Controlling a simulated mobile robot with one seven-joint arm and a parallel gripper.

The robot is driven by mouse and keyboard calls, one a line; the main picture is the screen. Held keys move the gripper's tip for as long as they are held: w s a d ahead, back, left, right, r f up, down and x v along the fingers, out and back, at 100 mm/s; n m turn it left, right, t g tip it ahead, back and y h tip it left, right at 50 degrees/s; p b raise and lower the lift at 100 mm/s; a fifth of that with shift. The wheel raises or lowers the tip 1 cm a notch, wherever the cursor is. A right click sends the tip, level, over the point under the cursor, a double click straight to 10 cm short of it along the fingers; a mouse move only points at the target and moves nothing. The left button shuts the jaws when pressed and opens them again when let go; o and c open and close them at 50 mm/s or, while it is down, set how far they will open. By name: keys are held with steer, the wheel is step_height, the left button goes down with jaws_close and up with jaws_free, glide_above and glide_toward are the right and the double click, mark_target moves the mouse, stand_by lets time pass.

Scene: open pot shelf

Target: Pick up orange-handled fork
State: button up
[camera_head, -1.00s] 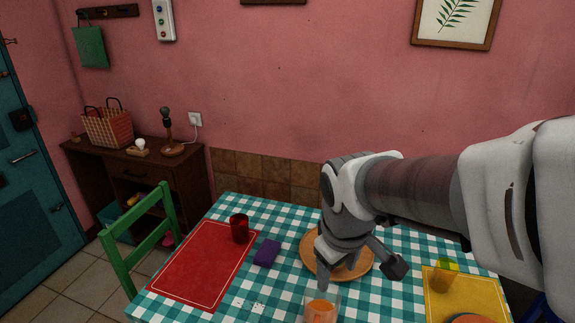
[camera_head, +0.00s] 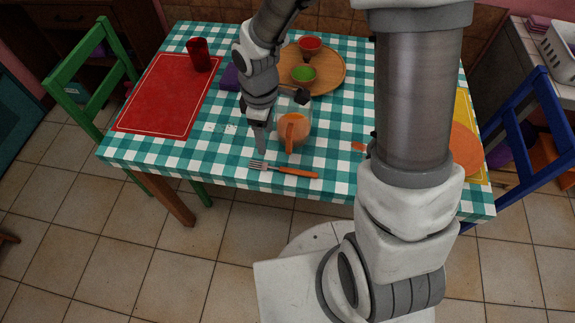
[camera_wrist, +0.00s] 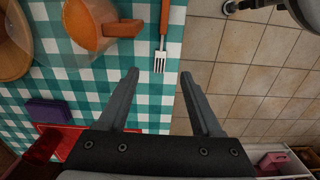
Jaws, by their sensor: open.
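The orange-handled fork (camera_head: 284,169) lies flat near the front edge of the checkered table (camera_head: 230,170), its tines to the left and its handle to the right. In the wrist view the fork (camera_wrist: 162,38) shows at the top, with its tines toward my gripper and part of its handle cut off by the frame. My gripper (camera_wrist: 158,75) is open and empty, and its two fingers point toward the fork's tine end. In the head view my gripper (camera_head: 262,142) is above the table, behind the tines; one finger shows clearly. It appears apart from the fork.
A round wooden board (camera_head: 332,78) holds a red bowl (camera_head: 309,45) and a green bowl (camera_head: 303,74).

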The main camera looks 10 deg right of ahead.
steer(key=b, duration=0.1)
glide_above(266, 166)
steer(key=f, duration=0.6)
steer(key=shift+d+f, duration=0.3)
steer(key=f, duration=0.1)
steer(key=f+b, duration=0.1)
steer(key=f, duration=0.3)
steer(key=shift+a+f, duration=0.15)
steer(key=shift+a, duration=0.2)
jaws_close()
